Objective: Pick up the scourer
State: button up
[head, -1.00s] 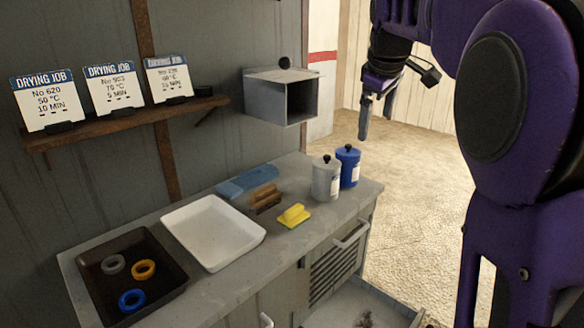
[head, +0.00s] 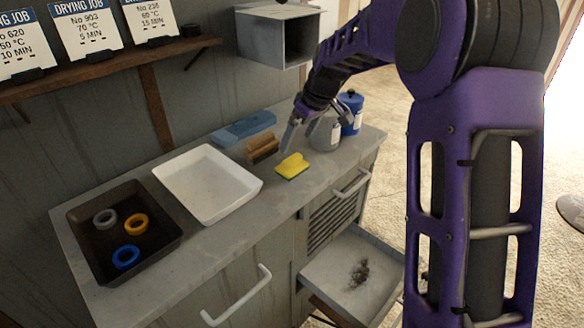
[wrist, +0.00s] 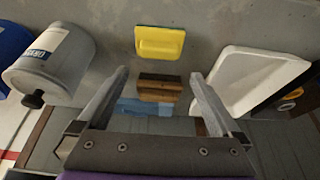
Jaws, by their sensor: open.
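The scourer (head: 292,166) is a yellow block with a green edge, lying on the grey counter right of the white tray. In the wrist view the scourer (wrist: 160,42) lies beyond the fingertips, between their lines. My gripper (head: 290,138) is above the counter, just over and behind the scourer and apart from it. In the wrist view my gripper (wrist: 158,75) shows two spread fingers with nothing between them touching.
A wooden brush (head: 262,148) and a blue cloth (head: 243,127) lie behind the scourer. A grey canister (head: 325,134) and a blue canister (head: 352,112) stand to its right. The white tray (head: 207,212) and a dark tray (head: 90,258) with rings are left. An open drawer (head: 325,268) juts out below.

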aim_at(292, 158)
jog(key=shift+d+x, duration=0.15)
jog(key=shift+x, duration=1.55)
jog(key=shift+d+x, duration=0.2)
jog(key=shift+x, duration=1.5)
jog(key=shift+s+f, duration=0.1)
jog(key=shift+s, duration=0.05)
jog(key=c, duration=1.2)
jog(key=shift+r+p, duration=0.3)
jog(key=shift+r, duration=4.7)
